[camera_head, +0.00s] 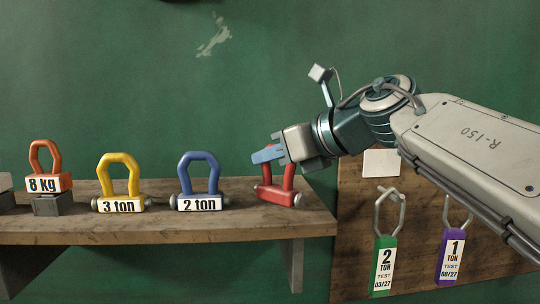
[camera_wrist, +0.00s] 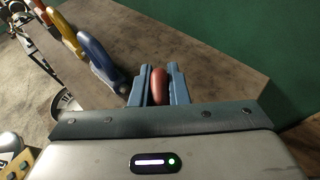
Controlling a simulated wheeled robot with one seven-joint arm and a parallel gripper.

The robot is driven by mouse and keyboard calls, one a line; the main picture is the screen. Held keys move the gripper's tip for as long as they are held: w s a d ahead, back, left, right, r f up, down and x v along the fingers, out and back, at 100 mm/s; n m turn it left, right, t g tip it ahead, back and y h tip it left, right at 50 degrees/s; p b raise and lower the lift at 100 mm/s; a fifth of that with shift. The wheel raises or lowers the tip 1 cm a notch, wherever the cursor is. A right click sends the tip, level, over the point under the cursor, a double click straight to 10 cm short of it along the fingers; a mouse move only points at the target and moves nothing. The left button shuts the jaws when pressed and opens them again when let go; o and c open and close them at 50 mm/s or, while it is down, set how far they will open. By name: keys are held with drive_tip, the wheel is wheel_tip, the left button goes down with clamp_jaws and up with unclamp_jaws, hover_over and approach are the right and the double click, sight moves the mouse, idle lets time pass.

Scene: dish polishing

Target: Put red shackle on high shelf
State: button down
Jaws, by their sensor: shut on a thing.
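The red shackle (camera_head: 276,194) is upright at the right end of the wooden shelf (camera_head: 240,229), right of the blue shackle. My gripper (camera_head: 268,155) comes in from the upper right and is shut on the top of the red shackle's bow. In the wrist view the red shackle (camera_wrist: 159,86) shows between the two blue fingers of my gripper (camera_wrist: 160,84). The shackle's base appears at the shelf surface; I cannot tell whether it touches. Its lower part is hidden in the wrist view.
On the shelf to the left stand a blue "2 ton" shackle (camera_head: 200,182), a yellow "3 ton" shackle (camera_head: 119,182) and an orange "8 Kg" one (camera_head: 45,166). Below right, a wooden board (camera_head: 350,250) carries hanging green (camera_head: 383,265) and purple (camera_head: 452,257) tags. A green wall is behind.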

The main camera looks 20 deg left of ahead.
drive_tip(key=shift+f, duration=0.2)
drive_tip(key=shift+f, duration=0.15)
drive_tip(key=c, duration=1.4)
unclamp_jaws()
drive_tip(key=shift+f, duration=0.1)
drive_tip(key=shift+d+r, duration=0.2)
drive_tip(key=shift+r, duration=0.05)
drive_tip(key=b+v, duration=0.3)
drive_tip(key=v, duration=0.8)
drive_tip(key=shift+s+d+r, duration=0.15)
drive_tip(key=shift+d, duration=0.1)
